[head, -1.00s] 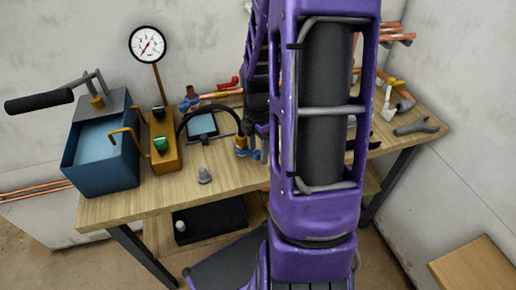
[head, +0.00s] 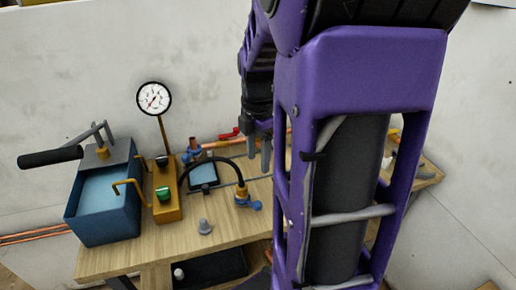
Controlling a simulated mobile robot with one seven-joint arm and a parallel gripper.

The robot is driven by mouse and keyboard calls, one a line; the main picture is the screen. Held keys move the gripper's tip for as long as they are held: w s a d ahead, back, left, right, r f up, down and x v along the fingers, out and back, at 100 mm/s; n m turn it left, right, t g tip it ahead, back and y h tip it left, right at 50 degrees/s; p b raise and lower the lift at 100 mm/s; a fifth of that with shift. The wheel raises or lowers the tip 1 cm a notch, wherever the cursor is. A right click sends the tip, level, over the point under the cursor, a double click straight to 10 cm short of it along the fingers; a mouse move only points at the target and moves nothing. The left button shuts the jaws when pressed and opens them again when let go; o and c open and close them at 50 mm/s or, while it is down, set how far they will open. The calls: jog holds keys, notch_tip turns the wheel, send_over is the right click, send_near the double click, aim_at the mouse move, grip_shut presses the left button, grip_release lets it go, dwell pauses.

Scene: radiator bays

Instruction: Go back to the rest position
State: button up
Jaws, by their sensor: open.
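My gripper (head: 258,163) is above the wooden workbench (head: 150,262), pointing down, with its two fingers apart and nothing between them. It is above and behind the blue-handled valve (head: 247,203) in the picture and appears clear of it. My purple arm fills the right half of the head view and hides much of the bench's right side.
A blue tank (head: 88,222) with a black-gripped lever stands at the bench's left. Beside it are a yellow block (head: 168,207), a dial gauge (head: 154,99) and a black hose (head: 212,160). A wall is behind.

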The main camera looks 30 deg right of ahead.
jog(key=shift+r, duration=0.6)
